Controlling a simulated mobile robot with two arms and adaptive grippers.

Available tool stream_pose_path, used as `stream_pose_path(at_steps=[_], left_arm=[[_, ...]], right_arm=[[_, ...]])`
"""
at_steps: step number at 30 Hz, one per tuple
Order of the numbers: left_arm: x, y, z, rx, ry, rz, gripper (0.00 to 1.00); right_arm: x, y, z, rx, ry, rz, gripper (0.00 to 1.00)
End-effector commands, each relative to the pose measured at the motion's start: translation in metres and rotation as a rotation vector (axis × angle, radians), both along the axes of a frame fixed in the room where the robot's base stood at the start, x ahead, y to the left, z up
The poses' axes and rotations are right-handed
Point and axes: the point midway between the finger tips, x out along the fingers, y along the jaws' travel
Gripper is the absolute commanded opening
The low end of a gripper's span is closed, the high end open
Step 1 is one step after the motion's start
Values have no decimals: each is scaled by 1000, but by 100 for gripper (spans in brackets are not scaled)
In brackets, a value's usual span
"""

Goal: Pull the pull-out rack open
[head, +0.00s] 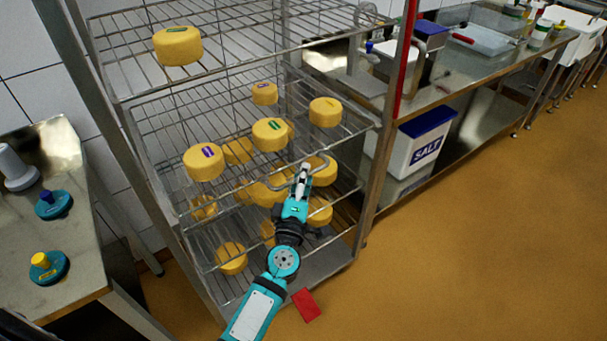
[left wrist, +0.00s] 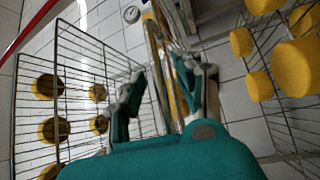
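The pull-out rack (head: 227,189) is a wire shelf in the metal shelving, carrying several yellow cheeses. Its front edge lies about level with the shelving's posts. A thin grey bar handle (head: 273,186) is at the middle of its front. My left gripper (head: 303,170) is at this handle, with the arm coming from below. In the left wrist view, the two fingers of my left gripper (left wrist: 163,100) stand apart, with thin metal bars running between them. Whether they touch the bars I cannot tell. My right gripper is not in view.
Another wire shelf (head: 120,83) with a cheese (head: 177,46) is above, and more cheeses lie below. A steel table (head: 75,275) with teal objects stands at left. A steel counter and a salt bin (head: 415,150) are at right. A red piece (head: 306,305) lies on the floor. The floor at right is clear.

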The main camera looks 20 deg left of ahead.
Motion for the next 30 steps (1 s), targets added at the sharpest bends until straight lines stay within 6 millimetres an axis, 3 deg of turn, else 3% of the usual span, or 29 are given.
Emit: stream_pose_path(at_steps=[10,18,30], left_arm=[[5,1,0,0,1,0,34],[4,1,0,0,0,0,0],[5,1,1,-2,-1,0,0]], right_arm=[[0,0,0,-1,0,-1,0],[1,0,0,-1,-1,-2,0],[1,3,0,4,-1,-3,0]])
